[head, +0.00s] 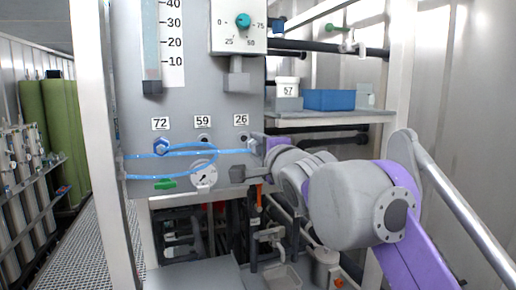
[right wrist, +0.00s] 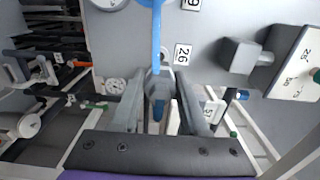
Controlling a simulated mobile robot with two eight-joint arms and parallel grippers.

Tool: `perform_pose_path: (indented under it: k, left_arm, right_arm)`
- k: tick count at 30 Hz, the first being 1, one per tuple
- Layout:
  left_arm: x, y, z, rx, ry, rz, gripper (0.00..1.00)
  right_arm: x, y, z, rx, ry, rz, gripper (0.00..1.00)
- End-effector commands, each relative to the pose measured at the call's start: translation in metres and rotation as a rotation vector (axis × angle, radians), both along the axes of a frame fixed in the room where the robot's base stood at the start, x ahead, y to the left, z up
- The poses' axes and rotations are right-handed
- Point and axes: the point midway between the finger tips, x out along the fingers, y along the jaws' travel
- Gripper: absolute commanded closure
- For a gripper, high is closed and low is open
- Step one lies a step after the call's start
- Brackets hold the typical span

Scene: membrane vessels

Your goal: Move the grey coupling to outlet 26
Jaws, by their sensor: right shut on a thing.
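The grey coupling (right wrist: 158,88) is on the end of a light blue hose (right wrist: 156,35) and sits between the fingers of my right gripper (right wrist: 160,84), which is shut on it. In the head view my right gripper (head: 252,160) is in front of the grey panel, just below the label 26 (head: 241,120). In the right wrist view the label 26 (right wrist: 182,54) is just beyond the coupling. My left gripper is not in view.
A blue coupling (head: 160,146) is at outlet 72. Outlet 59 (head: 203,138) is beside it, above a gauge (head: 204,177) and a green lever (head: 165,183). The hose loops across the panel. A shelf (head: 320,120) with a blue bin (head: 329,99) is at right.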

Motion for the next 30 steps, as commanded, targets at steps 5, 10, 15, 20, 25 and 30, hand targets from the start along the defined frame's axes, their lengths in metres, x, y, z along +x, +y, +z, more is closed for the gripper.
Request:
perform_pose_path:
  k: [5, 10, 15, 20, 25, 30]
  left_arm:
    - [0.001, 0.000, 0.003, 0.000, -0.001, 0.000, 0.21]
    - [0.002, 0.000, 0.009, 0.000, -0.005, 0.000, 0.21]
    - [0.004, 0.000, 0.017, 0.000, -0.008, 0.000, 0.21]
    - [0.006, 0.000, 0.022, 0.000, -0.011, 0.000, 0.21]
    - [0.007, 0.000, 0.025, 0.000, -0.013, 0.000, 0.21]
    - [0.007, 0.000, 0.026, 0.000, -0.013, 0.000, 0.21]
  right_arm:
    - [0.005, 0.002, 0.001, 0.000, 0.000, 0.000, 1.00]
    - [0.018, 0.006, 0.002, 0.000, -0.001, 0.000, 1.00]
    - [0.034, 0.011, 0.002, 0.000, -0.001, 0.000, 1.00]
    - [0.046, 0.015, 0.002, 0.000, -0.001, 0.000, 1.00]
    - [0.053, 0.017, 0.001, 0.000, 0.000, 0.000, 1.00]
    - [0.055, 0.018, 0.000, 0.000, 0.000, 0.000, 1.00]
